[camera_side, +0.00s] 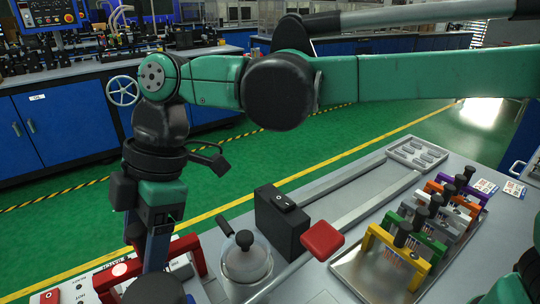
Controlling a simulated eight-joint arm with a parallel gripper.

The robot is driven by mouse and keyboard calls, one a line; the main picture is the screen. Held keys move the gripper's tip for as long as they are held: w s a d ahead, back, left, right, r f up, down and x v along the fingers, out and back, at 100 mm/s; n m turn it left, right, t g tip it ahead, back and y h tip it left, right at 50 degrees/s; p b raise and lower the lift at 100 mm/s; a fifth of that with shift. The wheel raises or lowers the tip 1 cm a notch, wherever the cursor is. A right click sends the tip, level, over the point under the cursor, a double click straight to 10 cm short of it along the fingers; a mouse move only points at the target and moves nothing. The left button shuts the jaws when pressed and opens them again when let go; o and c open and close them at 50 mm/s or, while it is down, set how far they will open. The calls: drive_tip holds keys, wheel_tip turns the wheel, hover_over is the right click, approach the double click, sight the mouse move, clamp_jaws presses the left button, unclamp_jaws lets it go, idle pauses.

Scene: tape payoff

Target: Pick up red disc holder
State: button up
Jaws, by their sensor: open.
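A red bracket-shaped holder (188,245) stands at the lower left on a pale labelled panel, and appears to be the red disc holder. My gripper (152,258) points down in front of it and hides part of it. Its jaws are open, though the fingertips are hard to make out against the dark round shape at the bottom edge. I cannot tell whether the fingers touch the red holder.
A metal tray (352,267) at the right holds yellow, green, white, orange and purple holders. A round pot-like vessel (246,262), a black box (281,222) and a red square pad (322,240) stand right of my gripper. A smaller tray (416,152) lies farther back.

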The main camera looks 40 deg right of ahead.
drive_tip(key=shift+f, duration=0.25)
clamp_jaws()
drive_tip(key=shift+r, duration=0.15)
